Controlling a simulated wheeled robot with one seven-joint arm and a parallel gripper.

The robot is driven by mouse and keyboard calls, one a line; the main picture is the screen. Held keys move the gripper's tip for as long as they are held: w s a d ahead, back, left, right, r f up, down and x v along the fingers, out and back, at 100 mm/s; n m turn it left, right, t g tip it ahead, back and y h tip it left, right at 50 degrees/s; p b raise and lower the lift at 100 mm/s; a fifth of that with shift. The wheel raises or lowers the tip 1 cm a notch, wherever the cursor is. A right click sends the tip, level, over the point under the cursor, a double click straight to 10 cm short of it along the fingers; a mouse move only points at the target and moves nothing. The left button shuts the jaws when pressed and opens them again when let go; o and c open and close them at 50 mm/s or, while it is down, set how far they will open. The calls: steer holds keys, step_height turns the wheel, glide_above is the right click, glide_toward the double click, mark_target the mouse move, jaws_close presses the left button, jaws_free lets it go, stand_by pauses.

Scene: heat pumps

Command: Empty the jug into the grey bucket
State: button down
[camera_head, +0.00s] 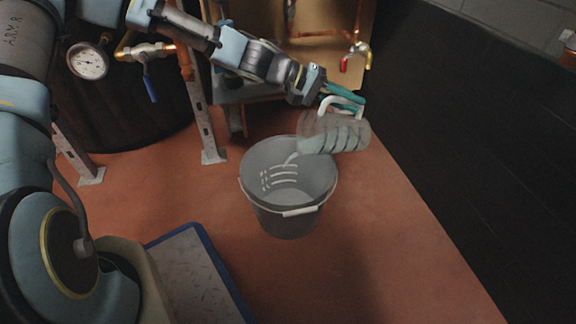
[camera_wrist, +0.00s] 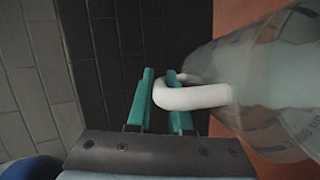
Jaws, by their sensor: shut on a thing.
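The grey bucket (camera_head: 290,215) stands upright on the red floor, with its white handle grip lowered at the front. The clear jug (camera_head: 337,133) is held above the bucket's far right rim, tilted nearly onto its side with its mouth toward the left. A pale stream runs from its mouth into the bucket, and some liquid shows inside the jug and pale at the bucket's bottom. My gripper (camera_head: 340,97) is shut on the jug's white handle. In the wrist view the green fingers (camera_wrist: 160,92) close around the handle, and the jug (camera_wrist: 270,85) fills the right side.
A dark tank with a pressure gauge (camera_head: 88,61) and a blue-handled valve (camera_head: 150,82) stands at the left. A metal frame leg (camera_head: 208,125) is behind the bucket. A dark wall (camera_head: 470,130) runs along the right. A blue-edged mat (camera_head: 195,275) lies at front left.

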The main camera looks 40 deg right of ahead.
mark_target(330, 97)
steer(key=shift+w+a+r+g+h+b, duration=0.1)
steer(key=shift+w+a+g+h+b, duration=0.15)
steer(key=shift+a+b, duration=0.45)
steer(key=shift+w+a+r+g+h+b, duration=0.15)
steer(key=shift+a+h+b, duration=0.2)
steer(key=shift+a+b, duration=0.3)
stand_by(1.5)
steer(key=shift+w+a+r+m+g+h+b, duration=0.2)
steer(key=shift+a+r+m+h+b, duration=0.15)
steer(key=shift+a, duration=0.25)
steer(key=shift+w+a+r+m+g+h+b, duration=0.1)
steer(key=shift+a+r+m+g+h+b, duration=0.15)
steer(key=shift+a+h, duration=0.3)
stand_by(1.8)
